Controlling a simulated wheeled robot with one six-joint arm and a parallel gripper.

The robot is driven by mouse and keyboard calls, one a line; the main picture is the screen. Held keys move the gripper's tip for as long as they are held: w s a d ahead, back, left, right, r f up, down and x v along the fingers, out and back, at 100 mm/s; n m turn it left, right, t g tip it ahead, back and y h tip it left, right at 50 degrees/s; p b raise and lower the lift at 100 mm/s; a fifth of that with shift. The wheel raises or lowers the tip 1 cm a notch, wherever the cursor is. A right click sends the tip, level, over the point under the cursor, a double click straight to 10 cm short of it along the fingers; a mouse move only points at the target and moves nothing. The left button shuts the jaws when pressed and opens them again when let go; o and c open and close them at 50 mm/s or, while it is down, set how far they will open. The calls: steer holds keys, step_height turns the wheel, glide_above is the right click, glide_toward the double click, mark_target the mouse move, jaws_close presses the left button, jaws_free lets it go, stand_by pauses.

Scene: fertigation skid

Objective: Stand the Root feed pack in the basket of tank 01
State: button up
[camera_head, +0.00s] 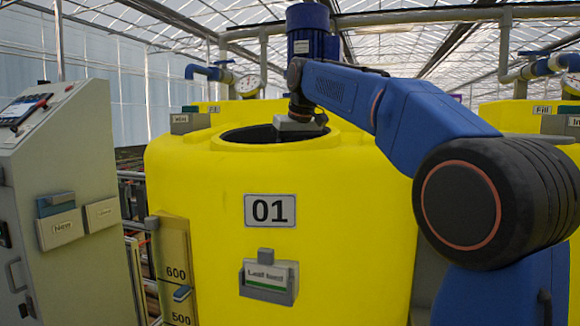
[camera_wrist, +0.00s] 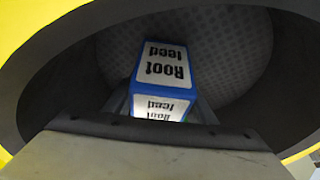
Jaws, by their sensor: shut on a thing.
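The yellow tank 01 (camera_head: 340,230) stands in the middle of the head view, with an "01" plate on its front and a round dark opening (camera_head: 240,136) in its top. My gripper (camera_head: 300,128) reaches down into that opening; its fingertips are hidden there in the head view. In the wrist view the Root feed pack (camera_wrist: 162,65), blue with white labels, is held at the jaws, inside the dark rim of the opening. Behind the pack is a grey dotted surface (camera_wrist: 230,45), perhaps the basket. I cannot tell whether the pack touches it.
A holder with a "Last feed" card (camera_head: 268,277) is on the tank's front, beside a level scale (camera_head: 175,265). A grey console (camera_head: 65,210) with card pockets stands at the left. More yellow tanks and blue pipes are behind.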

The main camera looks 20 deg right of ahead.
steer(key=shift+f, duration=0.15)
steer(key=o, duration=1.4)
steer(key=v, duration=1.1)
steer(key=shift+r, duration=0.45)
steer(key=shift+s+d+r, duration=0.1)
steer(key=shift+r, duration=0.1)
